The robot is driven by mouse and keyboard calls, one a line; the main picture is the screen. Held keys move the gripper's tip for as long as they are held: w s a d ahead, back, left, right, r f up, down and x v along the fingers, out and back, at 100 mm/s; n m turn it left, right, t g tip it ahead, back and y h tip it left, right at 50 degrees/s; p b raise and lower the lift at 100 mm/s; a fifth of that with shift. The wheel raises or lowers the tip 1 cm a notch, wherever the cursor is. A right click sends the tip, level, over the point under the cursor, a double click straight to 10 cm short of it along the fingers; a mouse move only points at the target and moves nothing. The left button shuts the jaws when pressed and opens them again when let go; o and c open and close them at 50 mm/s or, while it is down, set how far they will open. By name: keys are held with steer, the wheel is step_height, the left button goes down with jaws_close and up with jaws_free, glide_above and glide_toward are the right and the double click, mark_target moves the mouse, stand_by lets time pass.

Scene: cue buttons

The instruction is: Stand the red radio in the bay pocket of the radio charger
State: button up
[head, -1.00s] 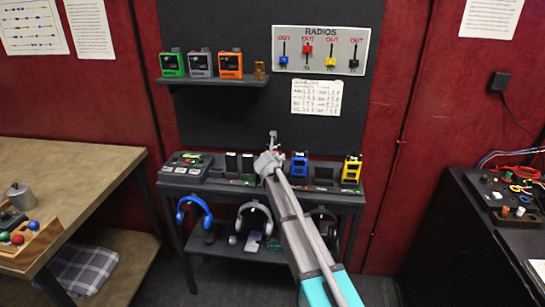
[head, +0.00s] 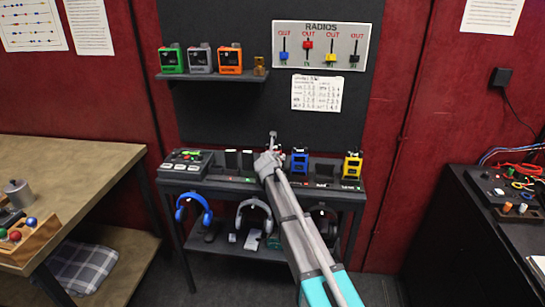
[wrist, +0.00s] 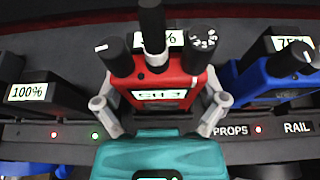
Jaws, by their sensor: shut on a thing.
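The red radio (wrist: 155,85) is between the two fingers of my gripper (wrist: 160,102) in the wrist view. It has a white label and dark knobs and an antenna on top. My gripper is shut on it. In the head view my gripper (head: 270,160) is over the charger row and hides the red radio. The radio charger (wrist: 30,132) is a dark rail with lit red and green lamps. The red radio is at the rail between a dark block marked 100% and the blue radio (wrist: 275,80). I cannot tell whether its base is inside a pocket.
A yellow radio (head: 351,166) stands farther right on the charger. A control box (head: 187,162) is at the left end. Green, grey and orange radios (head: 230,59) stand on the wall shelf. Headphones (head: 254,217) hang below.

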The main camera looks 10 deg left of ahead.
steer(key=shift+f, duration=0.25)
steer(key=o, duration=0.9)
steer(key=shift+o, duration=0.2)
steer(key=shift+s, duration=0.1)
